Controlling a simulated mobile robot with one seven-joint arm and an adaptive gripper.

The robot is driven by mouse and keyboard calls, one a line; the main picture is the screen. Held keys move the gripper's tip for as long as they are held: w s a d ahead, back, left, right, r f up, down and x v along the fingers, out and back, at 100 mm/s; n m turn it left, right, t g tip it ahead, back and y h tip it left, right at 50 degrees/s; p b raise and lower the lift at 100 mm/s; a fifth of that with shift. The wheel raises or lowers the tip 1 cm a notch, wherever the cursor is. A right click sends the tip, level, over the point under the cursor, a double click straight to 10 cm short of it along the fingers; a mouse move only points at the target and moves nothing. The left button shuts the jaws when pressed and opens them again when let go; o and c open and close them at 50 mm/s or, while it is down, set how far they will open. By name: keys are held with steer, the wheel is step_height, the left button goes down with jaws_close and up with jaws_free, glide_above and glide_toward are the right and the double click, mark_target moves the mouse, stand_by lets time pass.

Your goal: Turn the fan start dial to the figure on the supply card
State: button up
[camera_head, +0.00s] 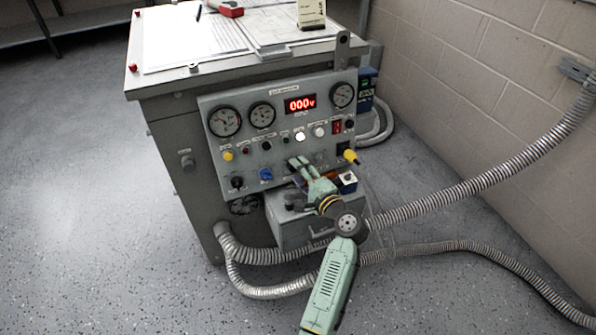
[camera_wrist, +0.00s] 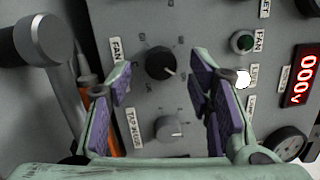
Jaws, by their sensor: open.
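The fan start dial (camera_wrist: 160,63) is a round black knob with a pale pointer mark towards the lower right of the wrist view. Part of its label reads FAN (camera_wrist: 116,50); the scale figures around it are too small to read. My gripper (camera_wrist: 160,76) is open, its purple-padded fingers on either side of the dial with gaps to it. In the head view my gripper (camera_head: 298,164) is at the panel's lower part and hides the dial. A small upright card (camera_head: 312,13), probably the supply card, stands on the cabinet top; I cannot read its figure surely.
A grey tap dial (camera_wrist: 169,128) sits close below the fan dial in the wrist view. The display (camera_head: 300,105) reads 000 V. Gauges, buttons and a yellow knob (camera_head: 350,156) crowd the panel. Flexible conduits (camera_head: 470,186) run at the right. Floor at left is clear.

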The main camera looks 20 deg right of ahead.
steer(key=v, duration=1.1)
